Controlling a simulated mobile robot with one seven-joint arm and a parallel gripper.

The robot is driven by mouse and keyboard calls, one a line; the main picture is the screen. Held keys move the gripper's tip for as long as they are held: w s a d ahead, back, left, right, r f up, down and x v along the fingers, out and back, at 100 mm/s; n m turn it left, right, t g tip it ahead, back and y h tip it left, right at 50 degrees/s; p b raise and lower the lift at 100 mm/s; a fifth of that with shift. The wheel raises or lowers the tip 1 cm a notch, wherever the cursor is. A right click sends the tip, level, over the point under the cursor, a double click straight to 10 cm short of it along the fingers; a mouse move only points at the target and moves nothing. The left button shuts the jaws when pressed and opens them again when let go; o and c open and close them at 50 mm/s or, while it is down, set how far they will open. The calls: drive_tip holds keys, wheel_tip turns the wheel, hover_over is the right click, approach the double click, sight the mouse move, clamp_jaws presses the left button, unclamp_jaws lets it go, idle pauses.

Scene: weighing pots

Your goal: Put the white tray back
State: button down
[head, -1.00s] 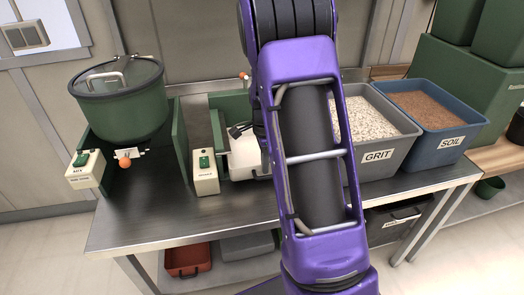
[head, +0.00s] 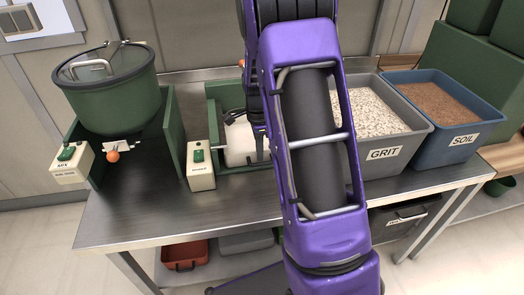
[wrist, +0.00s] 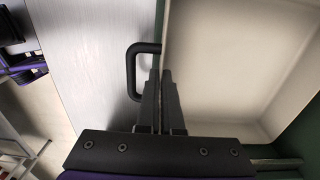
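The white tray (head: 239,147) sits low in the green open-fronted stand (head: 224,104) on the steel bench, partly hidden by my arm. In the wrist view the tray (wrist: 235,65) is seen from above, with an empty pale floor and a black loop handle (wrist: 132,72) on its left wall. My gripper (wrist: 160,72) points down at that wall beside the handle. Its fingers are close together with the thin wall apparently between them. In the head view my gripper (head: 262,152) is at the tray's right front part.
A green lidded drum (head: 112,95) stands left of the tray's stand. A small white switch box (head: 201,165) is at its front left. The grit bin (head: 390,155) and soil bin (head: 455,140) stand at right. The bench front (head: 150,220) is clear.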

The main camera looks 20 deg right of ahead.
drive_tip(key=shift+a, duration=0.1)
drive_tip(key=shift+f, duration=0.1)
drive_tip(key=c, duration=1.1)
unclamp_jaws()
wheel_tip(320, 180, up, 12)
drive_tip(key=shift+r+p, duration=0.15)
drive_tip(key=shift+p, duration=0.9)
